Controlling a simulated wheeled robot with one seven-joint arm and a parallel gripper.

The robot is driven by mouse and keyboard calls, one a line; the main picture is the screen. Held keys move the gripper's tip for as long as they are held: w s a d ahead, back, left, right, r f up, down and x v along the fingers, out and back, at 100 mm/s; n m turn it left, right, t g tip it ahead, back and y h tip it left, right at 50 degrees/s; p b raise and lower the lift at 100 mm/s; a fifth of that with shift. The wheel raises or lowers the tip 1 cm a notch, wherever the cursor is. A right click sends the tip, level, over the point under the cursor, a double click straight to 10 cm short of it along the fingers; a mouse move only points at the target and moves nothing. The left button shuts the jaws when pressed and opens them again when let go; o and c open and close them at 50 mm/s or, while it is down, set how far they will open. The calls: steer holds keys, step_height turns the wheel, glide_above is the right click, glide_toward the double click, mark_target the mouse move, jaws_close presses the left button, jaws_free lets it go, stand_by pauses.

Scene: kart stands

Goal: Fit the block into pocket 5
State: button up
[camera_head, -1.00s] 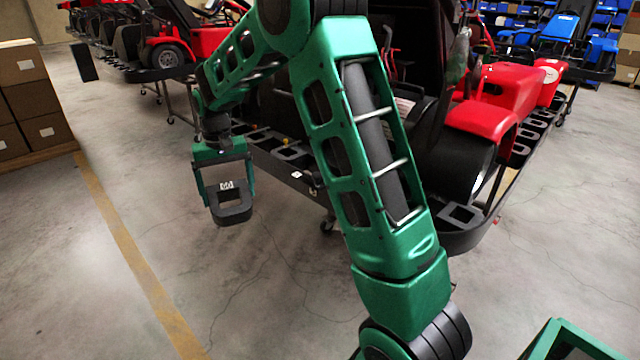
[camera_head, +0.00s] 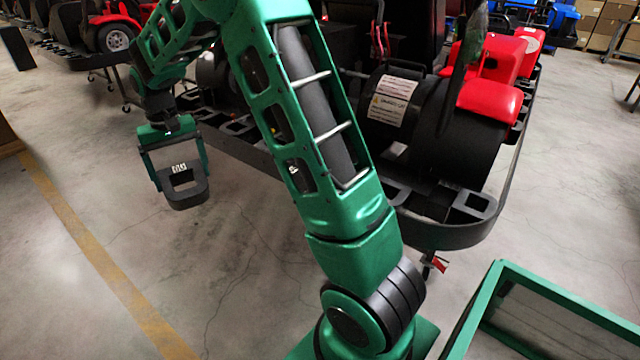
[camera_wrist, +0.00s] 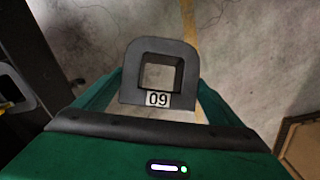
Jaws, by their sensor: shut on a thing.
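The block is a dark, rounded piece with a square opening and a white "09" label. It hangs in my gripper (camera_head: 180,172) in the head view, where the block (camera_head: 187,198) is over bare floor. In the wrist view the block (camera_wrist: 132,80) sits between the two green fingers of my gripper (camera_wrist: 155,95), which are shut on it. The kart stand (camera_head: 430,235) has a black rim with several open pockets, such as one at the near right corner (camera_head: 475,205). The block is left of the stand and apart from it. No pocket number is readable, so I cannot tell which is pocket 5.
A kart with red bodywork (camera_head: 490,95) and a thick black tyre stands on the kart stand. My arm hides part of the rim. Another stand with a kart wheel (camera_head: 115,38) is at the back left. The floor (camera_head: 100,200) at the left is clear.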

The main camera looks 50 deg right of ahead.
steer(key=shift+d, duration=0.5)
steer(key=s+d+r+n+h, duration=0.2)
steer(key=s+d+r+n, duration=0.4)
steer(key=d, duration=0.4)
steer(key=s+d+r+n+h, duration=0.2)
steer(key=s+d+r+n, duration=0.1)
steer(key=s+d+n, duration=0.6)
steer(key=s+d+r+n+h, duration=0.2)
steer(key=s+d+r+n, duration=0.4)
steer(key=d, duration=0.5)
steer(key=shift+n, duration=0.6)
steer(key=f, duration=1.9)
steer(key=shift+s, duration=0.25)
steer(key=o, duration=1.3)
steer(key=shift+o, duration=0.2)
